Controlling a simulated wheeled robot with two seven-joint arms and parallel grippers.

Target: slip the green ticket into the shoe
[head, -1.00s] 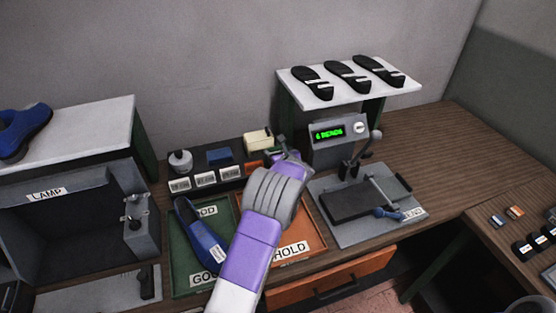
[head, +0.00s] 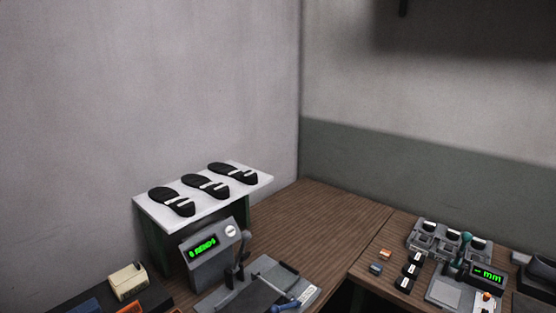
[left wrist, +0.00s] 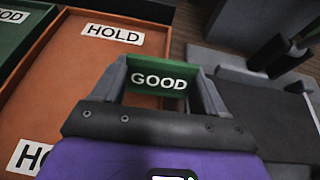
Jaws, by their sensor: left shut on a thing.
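The green ticket (left wrist: 158,80), marked GOOD in white, shows in the left wrist view. My left gripper (left wrist: 160,72) is shut on it, with a grey finger at each end of the ticket. The ticket is above the right edge of the orange HOLD tray (left wrist: 75,80). The blue shoe is not in either current view. My right gripper is not in view.
The grey press with its lever (head: 238,280) stands on the wooden bench (head: 320,220), beside a green-lit display box (head: 207,255). Black soles lie on a white shelf (head: 150,208). A gauge (head: 465,285) stands at right. The bench's back corner is clear.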

